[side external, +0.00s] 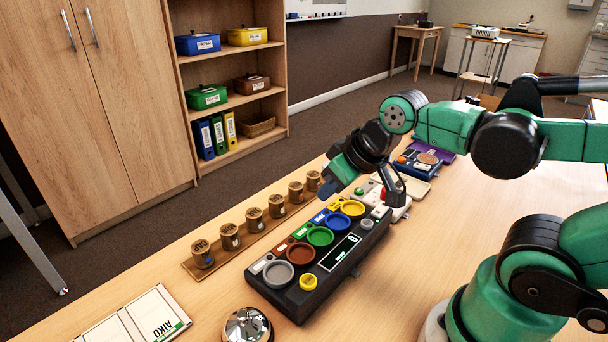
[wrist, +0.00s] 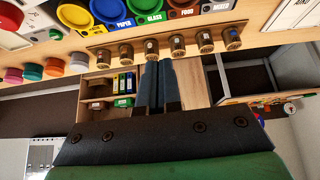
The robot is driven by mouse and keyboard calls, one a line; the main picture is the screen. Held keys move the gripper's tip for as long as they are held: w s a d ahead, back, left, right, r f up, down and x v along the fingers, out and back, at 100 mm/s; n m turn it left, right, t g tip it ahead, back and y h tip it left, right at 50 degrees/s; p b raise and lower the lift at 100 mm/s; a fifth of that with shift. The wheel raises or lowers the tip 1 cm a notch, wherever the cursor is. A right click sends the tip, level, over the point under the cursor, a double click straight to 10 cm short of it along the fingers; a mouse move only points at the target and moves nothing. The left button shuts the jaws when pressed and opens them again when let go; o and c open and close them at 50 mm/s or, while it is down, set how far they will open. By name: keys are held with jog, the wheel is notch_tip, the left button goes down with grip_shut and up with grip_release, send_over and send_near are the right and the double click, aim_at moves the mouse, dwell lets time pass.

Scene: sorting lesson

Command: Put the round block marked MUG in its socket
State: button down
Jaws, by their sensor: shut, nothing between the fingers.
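Several round brown blocks stand in a row on a wooden strip (side external: 190,267), from the front-left block (side external: 203,256) to the far block (side external: 314,181). The row also shows in the wrist view, with its right-end block (wrist: 231,38). Their markings are too small to read surely, so I cannot tell which is MUG. The dark console (side external: 300,304) has grey (side external: 278,274), brown (side external: 301,254), green (side external: 320,236) and yellow (side external: 353,208) round sockets. A blue socket (wrist: 112,9) shows in the wrist view. My gripper (side external: 328,188) is shut and empty near the row's far end.
A silver bell (side external: 247,325) and a white AIKO panel (side external: 155,318) lie at the front left. Coloured pads and devices (side external: 413,165) stand beyond the console. A shelf (side external: 240,100) with bins stands behind the table.

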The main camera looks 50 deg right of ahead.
jog(key=shift+a+t, duration=0.3)
jog(key=shift+a, duration=0.25)
